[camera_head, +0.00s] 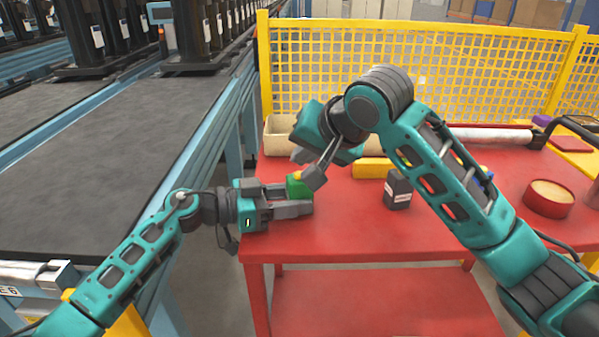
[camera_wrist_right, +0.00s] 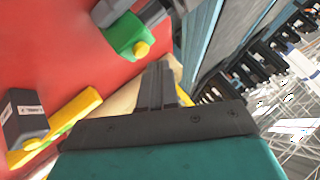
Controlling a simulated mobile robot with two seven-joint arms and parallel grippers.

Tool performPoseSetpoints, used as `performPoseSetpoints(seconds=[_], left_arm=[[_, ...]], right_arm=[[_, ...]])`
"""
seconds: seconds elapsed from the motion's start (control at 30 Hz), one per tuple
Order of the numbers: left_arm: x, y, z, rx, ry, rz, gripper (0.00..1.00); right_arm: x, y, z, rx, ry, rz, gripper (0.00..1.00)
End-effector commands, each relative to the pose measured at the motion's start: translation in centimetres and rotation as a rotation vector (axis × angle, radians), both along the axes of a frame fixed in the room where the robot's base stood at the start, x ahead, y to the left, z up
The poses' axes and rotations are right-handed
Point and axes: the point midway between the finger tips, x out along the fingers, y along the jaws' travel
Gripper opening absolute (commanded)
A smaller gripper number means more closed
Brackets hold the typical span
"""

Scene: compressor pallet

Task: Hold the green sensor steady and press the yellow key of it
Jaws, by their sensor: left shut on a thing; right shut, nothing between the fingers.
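The green sensor (camera_head: 296,188) is at the left front part of the red table, with a small round yellow key (camera_head: 298,175) on it. In the right wrist view the green sensor (camera_wrist_right: 122,34) and its yellow key (camera_wrist_right: 142,48) show near the top. My left gripper (camera_head: 303,203) is shut on the sensor, its fingers pointing right. My right gripper (camera_head: 313,178) is shut and empty, its fingertips angled down close beside the key. In the right wrist view a small gap shows between the fingertips (camera_wrist_right: 161,66) and the key.
The red table (camera_head: 345,225) also bears a dark box (camera_head: 398,190), a yellow block (camera_head: 373,168), a beige bin (camera_head: 277,136) and a round red container (camera_head: 549,198). A yellow mesh fence (camera_head: 480,67) stands behind. A conveyor (camera_head: 90,150) runs at left. The table's front middle is clear.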

Motion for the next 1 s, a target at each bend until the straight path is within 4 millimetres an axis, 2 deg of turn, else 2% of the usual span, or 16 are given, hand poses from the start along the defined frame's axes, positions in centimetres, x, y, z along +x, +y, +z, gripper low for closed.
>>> performPoseSetpoints(seconds=[0.6,1.0], left_arm=[[0.01,0.01,0.02,0.000,0.000,0.000,0.26],[0.01,0.00,0.03,0.000,0.000,0.000,0.26]], right_arm=[[0.00,0.01,-0.03,0.000,0.000,0.000,0.00],[-0.01,0.00,-0.84,0.000,0.000,0.000,0.00]])
